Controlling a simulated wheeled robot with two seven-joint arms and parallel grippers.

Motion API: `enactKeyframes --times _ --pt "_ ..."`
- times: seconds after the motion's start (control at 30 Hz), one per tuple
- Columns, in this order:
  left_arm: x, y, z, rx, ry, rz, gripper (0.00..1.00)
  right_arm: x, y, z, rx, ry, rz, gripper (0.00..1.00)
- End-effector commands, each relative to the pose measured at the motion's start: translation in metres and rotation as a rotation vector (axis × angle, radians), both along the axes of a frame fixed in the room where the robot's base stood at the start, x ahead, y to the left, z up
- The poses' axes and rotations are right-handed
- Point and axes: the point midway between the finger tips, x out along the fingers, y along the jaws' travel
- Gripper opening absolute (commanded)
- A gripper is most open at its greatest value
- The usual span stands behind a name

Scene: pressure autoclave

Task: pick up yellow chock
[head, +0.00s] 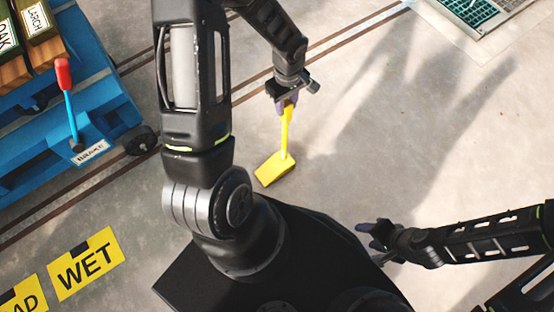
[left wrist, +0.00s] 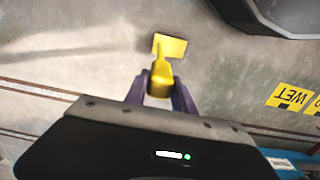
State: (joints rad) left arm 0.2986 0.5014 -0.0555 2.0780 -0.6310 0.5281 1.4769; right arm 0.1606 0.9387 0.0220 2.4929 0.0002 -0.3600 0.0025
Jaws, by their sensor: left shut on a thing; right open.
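The yellow chock (head: 275,168) has a flat block at its lower end and a long upright handle. My left gripper (head: 287,106) is shut on the top of the handle. In the left wrist view the chock (left wrist: 170,46) shows beyond the fingers, with the handle top between the two fingertips of the gripper (left wrist: 160,88). I cannot tell whether the block touches the floor. My right gripper (head: 378,235) is open and empty at the lower right, apart from the chock.
A blue cart (head: 75,125) with wood stacks and a red-tipped brake lever (head: 66,90) stands at the left. A yellow WET label (head: 85,263) lies on the floor. Rails (head: 130,64) cross the floor. A drain grate (head: 470,12) is at the upper right.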

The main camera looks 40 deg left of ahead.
Motion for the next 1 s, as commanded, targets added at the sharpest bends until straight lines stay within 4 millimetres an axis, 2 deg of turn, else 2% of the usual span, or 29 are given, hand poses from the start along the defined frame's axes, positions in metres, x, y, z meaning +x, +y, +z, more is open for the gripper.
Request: enactKeyframes --times 0.73,0.87,1.0 --pt "0.001 0.0 0.003 0.0 -0.002 0.0 0.0 0.0 0.0 0.001 0.0 0.0 0.0 0.49" --pt "0.001 0.001 0.013 0.001 -0.003 0.0 0.0 -0.001 0.001 0.005 0.001 0.001 0.002 0.49" --pt "0.002 0.0 0.034 0.001 -0.006 -0.001 0.0 -0.002 0.002 0.011 0.004 0.004 0.005 0.49"
